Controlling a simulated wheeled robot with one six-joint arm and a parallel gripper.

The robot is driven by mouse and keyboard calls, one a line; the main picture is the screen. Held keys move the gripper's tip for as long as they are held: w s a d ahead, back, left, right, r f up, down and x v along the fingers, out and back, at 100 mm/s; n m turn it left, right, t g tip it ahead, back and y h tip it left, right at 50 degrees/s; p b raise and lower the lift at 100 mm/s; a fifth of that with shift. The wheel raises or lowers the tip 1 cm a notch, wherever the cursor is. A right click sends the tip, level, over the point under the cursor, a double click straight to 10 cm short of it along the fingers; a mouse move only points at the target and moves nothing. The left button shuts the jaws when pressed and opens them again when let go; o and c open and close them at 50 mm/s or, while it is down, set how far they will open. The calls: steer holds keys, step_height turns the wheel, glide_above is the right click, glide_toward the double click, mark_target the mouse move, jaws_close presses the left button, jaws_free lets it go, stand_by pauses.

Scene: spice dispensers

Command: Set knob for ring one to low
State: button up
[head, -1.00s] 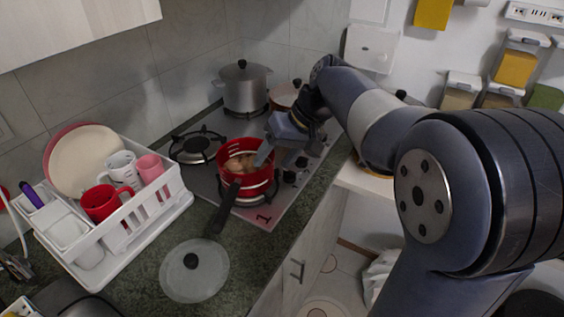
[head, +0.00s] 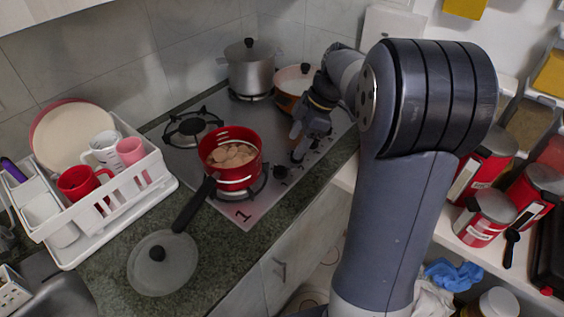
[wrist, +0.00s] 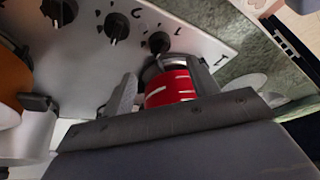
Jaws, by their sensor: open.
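The hob's black knobs run along its right edge; the knob nearest the printed "1" (head: 243,216) shows in the head view (head: 281,172) and in the wrist view (wrist: 159,42). Its setting is too small to read. A red pot (head: 231,168) with brown food stands on the ring by the "1". My gripper (head: 298,152) points down beside the pot, near the knobs. In the wrist view my gripper (wrist: 164,88) is open, and the red pot (wrist: 168,88) shows between its fingers, with the knobs beyond. I see nothing held.
A steel pot (head: 249,72) and an orange pan (head: 298,82) stand at the back of the hob. The red pot's black handle (head: 194,204) reaches over the counter towards a glass lid (head: 163,262). A white dish rack (head: 103,212) stands left. Red canisters (head: 490,218) are at right.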

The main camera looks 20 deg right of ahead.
mark_target(283, 167)
steer(key=x, duration=0.9)
steer(key=shift+a+f, duration=0.1)
steer(key=shift+f, duration=0.15)
steer(key=c, duration=1)
